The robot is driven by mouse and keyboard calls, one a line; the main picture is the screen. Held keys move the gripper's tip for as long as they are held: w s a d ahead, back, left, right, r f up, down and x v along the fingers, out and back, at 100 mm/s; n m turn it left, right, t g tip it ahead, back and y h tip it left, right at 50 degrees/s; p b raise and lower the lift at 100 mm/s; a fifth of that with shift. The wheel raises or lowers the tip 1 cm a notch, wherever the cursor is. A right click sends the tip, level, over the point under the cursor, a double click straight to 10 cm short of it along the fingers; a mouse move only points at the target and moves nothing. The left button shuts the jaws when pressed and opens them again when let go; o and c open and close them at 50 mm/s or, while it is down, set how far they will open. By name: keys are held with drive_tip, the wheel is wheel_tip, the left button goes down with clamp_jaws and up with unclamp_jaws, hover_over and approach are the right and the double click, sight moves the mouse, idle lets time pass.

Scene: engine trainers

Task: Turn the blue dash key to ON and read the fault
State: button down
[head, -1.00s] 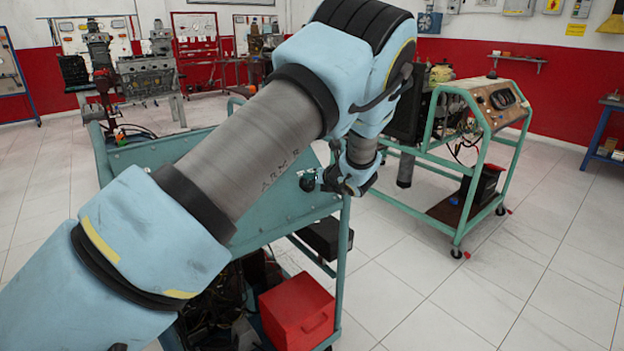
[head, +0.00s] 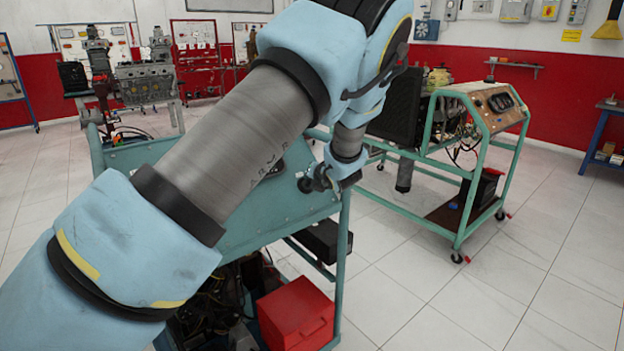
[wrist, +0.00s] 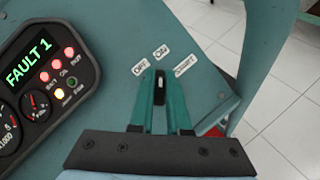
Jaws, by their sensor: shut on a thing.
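The dash key (wrist: 160,90) is a dark, narrow key with a pale tip, standing between my fingertips in the wrist view. My gripper (wrist: 160,92) is shut on it, with a green finger on each side. The key's pale tip points up at the ON label (wrist: 161,51). The OFF label (wrist: 140,66) is to its left and the START label (wrist: 186,64) to its right. The fault display (wrist: 29,60) is lit and reads "FAULT 1" in green. In the head view my gripper (head: 322,181) is at the blue-green dash panel (head: 285,212); the key is hidden there.
Several red lamps (wrist: 57,65) and one pale yellow lamp (wrist: 59,93) show beside the display. A red box (head: 297,312) sits low in the near trainer. A second green-framed trainer (head: 470,150) stands to the right, with open tiled floor between.

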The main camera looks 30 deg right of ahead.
drive_tip(key=shift+s+a+f, duration=0.1)
drive_tip(key=shift+s+f, duration=0.2)
drive_tip(key=shift+f, duration=0.25)
drive_tip(key=c, duration=1)
unclamp_jaws()
drive_tip(key=shift+r, duration=0.1)
drive_tip(key=shift+o, duration=0.6)
drive_tip(key=shift+a, duration=0.1)
drive_tip(key=shift+w+r, duration=0.15)
drive_tip(key=shift+w+a+r, duration=0.1)
drive_tip(key=shift+w, duration=0.15)
drive_tip(key=shift+s, duration=0.15)
drive_tip(key=shift+s+r, duration=0.2)
drive_tip(key=shift+s, duration=0.1)
drive_tip(key=b+v, duration=0.1)
drive_tip(key=v, duration=0.9)
drive_tip(key=shift+b, duration=0.35)
